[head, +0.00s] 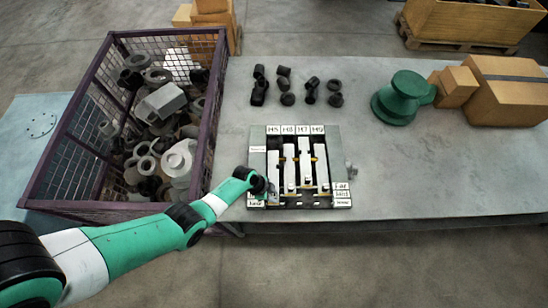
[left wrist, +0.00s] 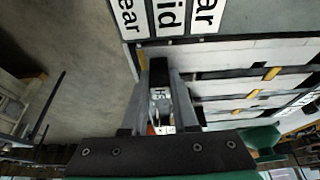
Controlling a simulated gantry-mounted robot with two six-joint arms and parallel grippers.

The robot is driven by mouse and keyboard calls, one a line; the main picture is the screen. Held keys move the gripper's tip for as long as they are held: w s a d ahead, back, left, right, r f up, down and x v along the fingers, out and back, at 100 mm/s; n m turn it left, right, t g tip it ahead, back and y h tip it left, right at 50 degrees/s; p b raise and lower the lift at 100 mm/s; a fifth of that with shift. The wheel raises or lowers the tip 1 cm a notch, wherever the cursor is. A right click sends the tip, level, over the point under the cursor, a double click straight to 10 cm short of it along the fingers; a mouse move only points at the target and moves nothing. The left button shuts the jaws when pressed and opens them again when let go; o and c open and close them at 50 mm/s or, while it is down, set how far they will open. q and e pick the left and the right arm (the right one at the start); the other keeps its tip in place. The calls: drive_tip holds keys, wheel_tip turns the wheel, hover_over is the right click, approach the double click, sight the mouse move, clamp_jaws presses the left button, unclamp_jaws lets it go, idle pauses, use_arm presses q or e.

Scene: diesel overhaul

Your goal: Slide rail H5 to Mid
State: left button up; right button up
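The slide panel (head: 258,139) lies on the table, with white rails under labels at its top edge, H5 leftmost. Rail H5 (head: 272,166) is a white bar on the panel's left side; its near end is hidden by my left gripper. My left gripper (head: 268,190) is low over that near end. In the left wrist view my left gripper (left wrist: 159,88) has a finger on each side of a dark upright handle marked H5 (left wrist: 158,66), with little or no gap visible. The position labels (left wrist: 168,17) show beside it, Mid in the middle. My right gripper is out of view.
The other rails, such as the one under H7 (head: 305,160), stand close to the right of H5. A purple mesh crate (head: 207,140) of parts is to the left. Dark fittings (head: 310,90), a green part (head: 402,97) and cardboard boxes (head: 505,90) stand behind. The table is clear to the right.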

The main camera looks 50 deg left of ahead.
use_arm(q)
clamp_jaws()
idle(0.6)
idle(0.4)
